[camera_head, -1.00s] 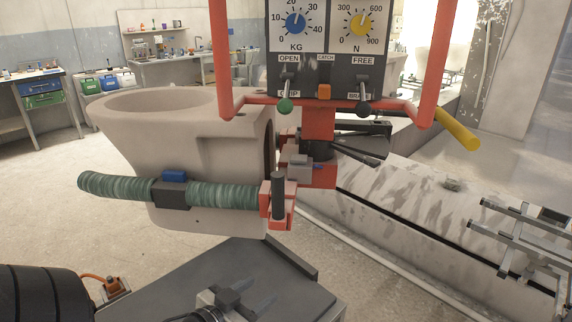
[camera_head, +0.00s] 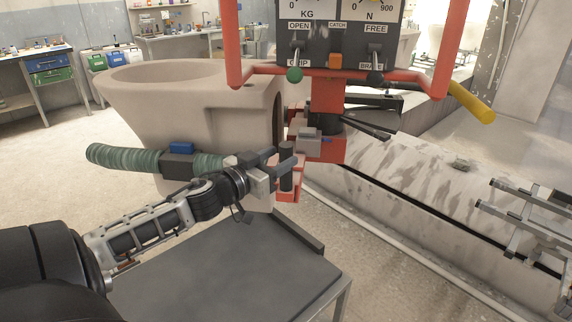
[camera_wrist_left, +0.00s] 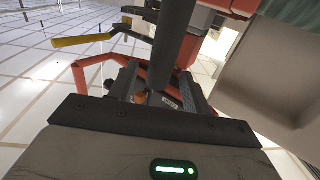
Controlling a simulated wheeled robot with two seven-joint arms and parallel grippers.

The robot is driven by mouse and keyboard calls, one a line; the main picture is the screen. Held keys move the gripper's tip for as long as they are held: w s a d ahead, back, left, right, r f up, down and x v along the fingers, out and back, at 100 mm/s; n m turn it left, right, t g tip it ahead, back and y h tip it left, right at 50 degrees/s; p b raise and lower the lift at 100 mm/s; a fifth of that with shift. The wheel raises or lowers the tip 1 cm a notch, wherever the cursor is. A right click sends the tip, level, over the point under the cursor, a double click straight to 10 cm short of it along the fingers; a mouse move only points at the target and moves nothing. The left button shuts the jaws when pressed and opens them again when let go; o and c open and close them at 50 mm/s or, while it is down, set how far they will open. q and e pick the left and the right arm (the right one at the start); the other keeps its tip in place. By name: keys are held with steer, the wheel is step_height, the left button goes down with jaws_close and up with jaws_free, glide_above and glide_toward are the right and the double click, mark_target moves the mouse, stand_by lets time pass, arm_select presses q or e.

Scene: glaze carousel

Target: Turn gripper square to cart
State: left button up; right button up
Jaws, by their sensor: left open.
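The lifting device's gripper, a red clamp block (camera_head: 320,148) with a green ribbed padded arm (camera_head: 125,157), lies across the front of a beige toilet bowl (camera_head: 190,100). A dark upright post (camera_head: 286,178) stands on the red block; it also shows in the left wrist view (camera_wrist_left: 176,40). My left gripper (camera_head: 281,162) is open, with its fingers at this post. In the wrist view the post runs down toward the gap between the fingers; contact cannot be told. The dark-topped cart (camera_head: 230,275) stands below the bowl.
A red handle frame (camera_head: 448,60) and lever panel (camera_head: 335,50) hang above the post. A yellow-ended handle (camera_head: 470,102) sticks out right. A long pale stained block (camera_head: 430,190) and metal rack (camera_head: 525,220) lie to the right. Benches (camera_head: 60,75) stand far back left.

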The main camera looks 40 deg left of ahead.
mark_target(282, 156)
arm_select(q)
steer(key=shift+w+b, duration=0.4)
steer(key=shift+w, duration=1.2)
jaws_close()
